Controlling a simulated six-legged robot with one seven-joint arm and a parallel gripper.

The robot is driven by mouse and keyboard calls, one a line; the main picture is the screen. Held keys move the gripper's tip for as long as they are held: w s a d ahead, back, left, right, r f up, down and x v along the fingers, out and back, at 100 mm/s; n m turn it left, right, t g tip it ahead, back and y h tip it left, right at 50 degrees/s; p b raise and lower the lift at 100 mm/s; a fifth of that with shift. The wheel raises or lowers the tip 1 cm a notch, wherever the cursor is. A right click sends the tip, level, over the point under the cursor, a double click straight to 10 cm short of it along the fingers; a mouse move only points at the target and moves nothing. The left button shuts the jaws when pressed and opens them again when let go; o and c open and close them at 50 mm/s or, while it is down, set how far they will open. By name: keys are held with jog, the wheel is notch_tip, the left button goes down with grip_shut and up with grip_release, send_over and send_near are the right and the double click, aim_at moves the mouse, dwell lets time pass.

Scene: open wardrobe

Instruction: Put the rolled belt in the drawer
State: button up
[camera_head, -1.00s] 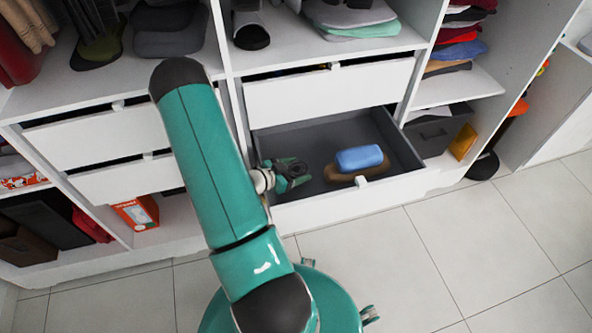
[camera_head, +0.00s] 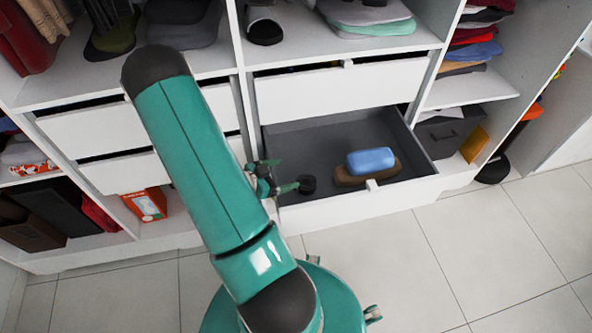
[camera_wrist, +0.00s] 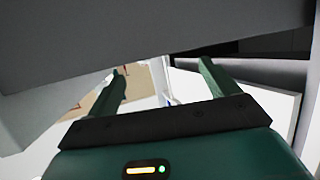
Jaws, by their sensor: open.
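The open drawer (camera_head: 400,193) is the lower one in the middle bay, with a dark grey inside. A small dark round roll, apparently the rolled belt (camera_head: 308,184), is inside near its left front. My gripper (camera_head: 285,176) is at the drawer's left end, beside the roll, with one finger reaching close to it. Contact cannot be told. In the wrist view my gripper (camera_wrist: 161,68) has its two green fingers wide apart with nothing between them. The roll does not show in that view.
A blue rounded case (camera_head: 370,161) lies on a brown item (camera_head: 350,180) at the drawer's right front. A closed drawer front (camera_head: 340,88) is just above. Behind the blue case the drawer floor is bare. A large grey panel (camera_wrist: 130,35) fills the top of the wrist view.

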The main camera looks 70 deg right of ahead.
jog(key=v, duration=0.2)
jog(key=shift+w+a+r, duration=0.2)
jog(key=shift+w, duration=0.05)
